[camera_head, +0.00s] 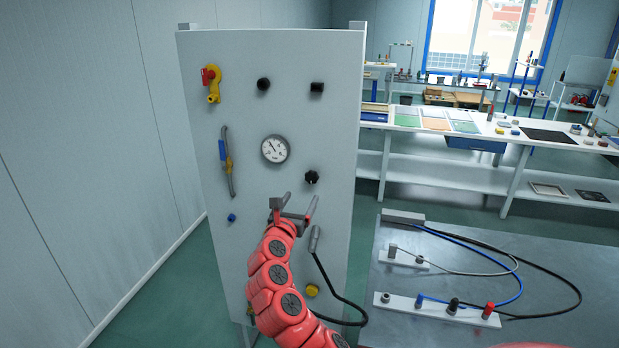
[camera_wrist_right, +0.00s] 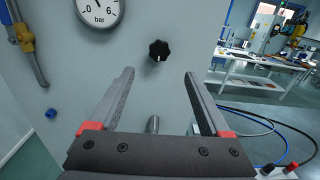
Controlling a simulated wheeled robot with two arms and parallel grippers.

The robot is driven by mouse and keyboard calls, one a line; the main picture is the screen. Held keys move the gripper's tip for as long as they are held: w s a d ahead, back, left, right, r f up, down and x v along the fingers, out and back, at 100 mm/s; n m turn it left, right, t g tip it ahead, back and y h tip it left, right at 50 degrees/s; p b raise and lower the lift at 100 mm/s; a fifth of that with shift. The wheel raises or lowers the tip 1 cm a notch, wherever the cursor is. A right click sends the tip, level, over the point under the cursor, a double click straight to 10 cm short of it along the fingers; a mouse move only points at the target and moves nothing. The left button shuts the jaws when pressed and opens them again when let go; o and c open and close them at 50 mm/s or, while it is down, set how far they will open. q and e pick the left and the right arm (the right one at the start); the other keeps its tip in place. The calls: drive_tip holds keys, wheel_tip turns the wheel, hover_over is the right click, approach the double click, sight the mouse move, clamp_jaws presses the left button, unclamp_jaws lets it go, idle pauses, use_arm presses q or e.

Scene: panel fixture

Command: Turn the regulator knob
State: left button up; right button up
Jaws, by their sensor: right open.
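The black lobed knob (camera_head: 311,177), which looks like the regulator knob, is on the upright grey panel (camera_head: 236,120), below and right of the round pressure gauge (camera_head: 275,149). In the right wrist view the knob (camera_wrist_right: 158,50) shows a white mark on its lower part and lies beyond the fingertips, between their lines. My right gripper (camera_head: 300,200) is open and empty, just below the knob in the head view and apart from it. The gauge (camera_wrist_right: 100,8) is partly cut off in the wrist view. My left gripper is not in view.
The panel also carries a red-and-yellow valve (camera_head: 212,83), two black knobs (camera_head: 263,84) (camera_head: 317,87), a blue-handled lever (camera_head: 223,148) and a yellow button (camera_head: 312,290). A cabled grey probe (camera_head: 315,238) hangs by my right wrist. A metal table (camera_head: 560,265) with cables stands right.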

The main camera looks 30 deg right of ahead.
sight(311, 179)
drive_tip(key=p+x, duration=0.1)
drive_tip(key=x, duration=0.7)
drive_tip(key=shift+w+d+r+p, duration=0.1)
drive_tip(key=shift+d+p, duration=0.05)
drive_tip(key=shift+p, duration=0.15)
drive_tip(key=shift+x, duration=0.9)
clamp_jaws()
